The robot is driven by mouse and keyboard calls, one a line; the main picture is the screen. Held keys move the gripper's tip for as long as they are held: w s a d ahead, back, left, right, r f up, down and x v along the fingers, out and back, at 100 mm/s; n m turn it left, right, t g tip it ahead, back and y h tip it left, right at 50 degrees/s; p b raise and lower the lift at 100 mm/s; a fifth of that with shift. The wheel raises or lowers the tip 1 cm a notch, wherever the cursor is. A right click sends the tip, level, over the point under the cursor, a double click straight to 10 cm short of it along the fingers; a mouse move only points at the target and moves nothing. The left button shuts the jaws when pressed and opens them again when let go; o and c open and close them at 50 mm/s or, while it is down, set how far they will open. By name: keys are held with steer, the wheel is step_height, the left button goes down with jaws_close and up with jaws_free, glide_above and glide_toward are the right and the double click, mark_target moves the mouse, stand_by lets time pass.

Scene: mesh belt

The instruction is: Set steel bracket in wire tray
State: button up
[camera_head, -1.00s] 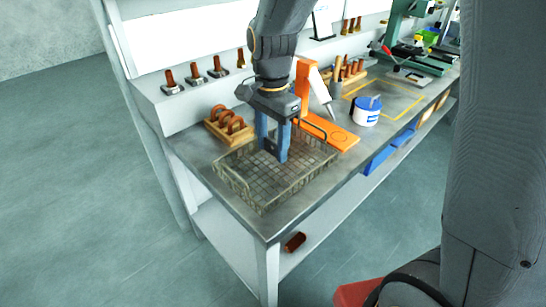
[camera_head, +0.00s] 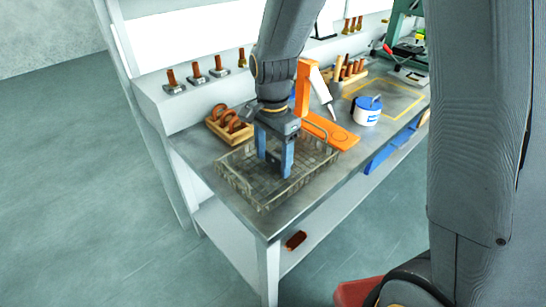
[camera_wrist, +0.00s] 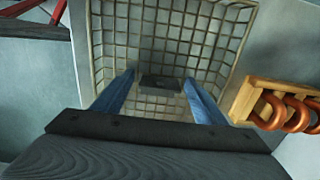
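The wire tray (camera_head: 238,184) is a shallow mesh basket near the front left corner of the bench. It fills the upper middle of the wrist view (camera_wrist: 112,52). My gripper (camera_head: 275,168) points down into it, its two blue fingers apart. The steel bracket (camera_wrist: 161,83) is a small dark grey piece between the fingertips, over the tray's mesh floor. In the wrist view, narrow gaps show between it and the fingers. In the head view the bracket (camera_head: 272,157) is partly hidden by the fingers. I cannot tell whether it rests fully on the mesh.
A wooden rack with copper rings (camera_head: 229,126) stands close behind the tray. An orange stand (camera_head: 333,133) is just to its right, with a white and blue tub (camera_head: 367,110) beyond. Copper-topped pieces (camera_head: 197,74) line the back ledge. The bench's front edge is close to the tray.

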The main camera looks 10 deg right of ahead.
mark_target(273, 156)
step_height(273, 156, up, 12)
steer(key=b, duration=0.2)
steer(key=shift+r, duration=0.2)
stand_by(0.3)
